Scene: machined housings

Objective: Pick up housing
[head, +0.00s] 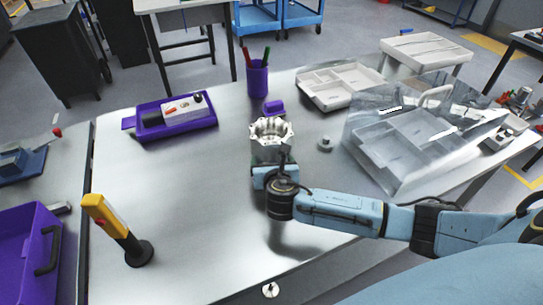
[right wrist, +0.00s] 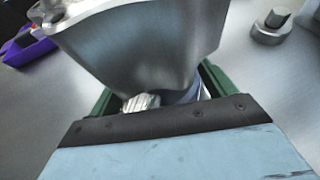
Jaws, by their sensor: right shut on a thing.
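The housing (head: 271,129) is a silvery machined metal part with an open, scalloped top. It is near the middle of the metal table in the head view. In the right wrist view the housing (right wrist: 150,45) fills the upper middle, close up. My right gripper (head: 271,158) reaches it from the front and is shut on it. In the right wrist view the green fingers of my right gripper (right wrist: 155,95) show on both sides of the housing's lower part. I cannot tell whether the housing touches the table. My left gripper is in neither view.
A purple tray (head: 204,124) with tools lies at the back left. A purple pen cup (head: 257,80) and a small purple block (head: 274,107) stand behind the housing. A small metal part (head: 324,144) and a clear-lidded box (head: 390,175) are right. A yellow-black tool (head: 118,228) stands front left.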

